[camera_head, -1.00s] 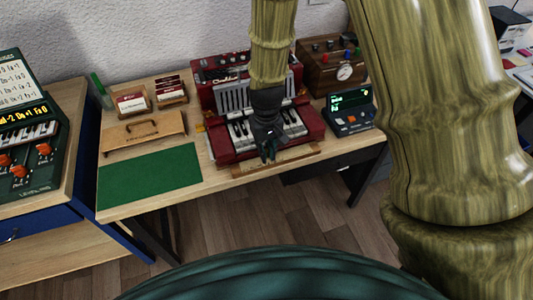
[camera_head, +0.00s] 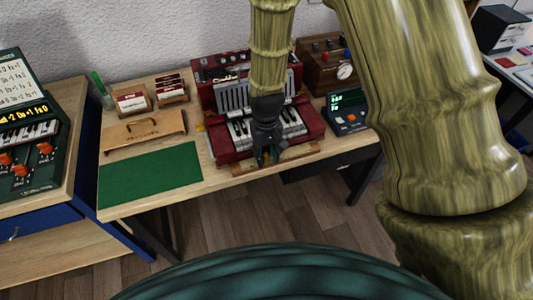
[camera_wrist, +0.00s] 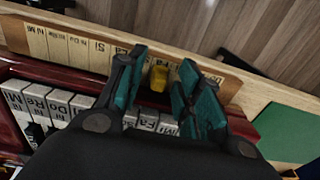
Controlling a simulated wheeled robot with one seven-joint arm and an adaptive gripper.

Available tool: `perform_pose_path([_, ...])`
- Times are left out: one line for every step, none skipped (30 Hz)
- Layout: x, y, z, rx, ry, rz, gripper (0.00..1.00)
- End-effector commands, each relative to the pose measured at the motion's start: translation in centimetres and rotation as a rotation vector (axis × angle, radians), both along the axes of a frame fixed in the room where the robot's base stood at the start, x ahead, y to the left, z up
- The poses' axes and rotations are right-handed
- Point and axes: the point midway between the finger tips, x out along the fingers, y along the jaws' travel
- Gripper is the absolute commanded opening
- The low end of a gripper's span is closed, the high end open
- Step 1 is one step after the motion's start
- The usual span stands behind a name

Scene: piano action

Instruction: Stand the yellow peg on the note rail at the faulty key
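My gripper (camera_head: 268,160) is at the front of the red keyboard instrument, over the pale note rail (camera_head: 300,153). In the wrist view its teal fingers (camera_wrist: 162,92) stand apart. The yellow peg (camera_wrist: 159,77) shows in the gap between them, at the note rail (camera_wrist: 67,48) with its printed note names. The labelled keys (camera_wrist: 60,102) are partly hidden by my gripper.
A green mat (camera_head: 150,175) and a wooden board with a handle (camera_head: 143,130) lie left of the instrument. Card holders (camera_head: 132,101) stand behind them. A small device with a green display (camera_head: 347,108) stands to the right. The table's front edge is close to the rail.

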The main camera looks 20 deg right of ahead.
Motion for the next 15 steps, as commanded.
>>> perform_pose_path([0.0, 0.0, 0.0, 0.0, 0.0, 0.0, 0.35])
perform_pose_path([0.0, 0.0, 0.1, 0.0, 0.0, 0.0, 0.35])
perform_pose_path([0.0, 0.0, 0.2, 0.0, -0.001, 0.0, 0.35])
perform_pose_path([0.0, 0.0, 0.3, 0.0, -0.001, 0.0, 0.35])
perform_pose_path([0.0, 0.0, 0.4, 0.0, -0.001, 0.0, 0.35])
perform_pose_path([0.1, 0.0, 0.7, 0.0, -0.002, 0.0, 0.35])
perform_pose_path([0.1, 0.0, 0.9, 0.0, -0.001, 0.0, 0.35])
perform_pose_path([0.0, 0.0, 1.1, 0.0, -0.001, 0.0, 0.35])
perform_pose_path([0.0, 0.0, 1.5, 0.0, -0.001, 0.0, 0.35])
perform_pose_path([0.1, 0.0, 1.8, 0.0, -0.002, 0.0, 0.35])
perform_pose_path([0.1, 0.0, 2.2, 0.0, -0.003, 0.0, 0.35])
perform_pose_path([0.1, 0.0, 2.6, 0.0, -0.002, -0.001, 0.35])
perform_pose_path([0.1, 0.0, 3.0, 0.0, -0.002, -0.001, 0.35])
perform_pose_path([0.1, 0.0, 3.4, 0.0, -0.003, -0.001, 0.35])
perform_pose_path([0.1, 0.0, 3.9, 0.0, -0.003, -0.001, 0.35])
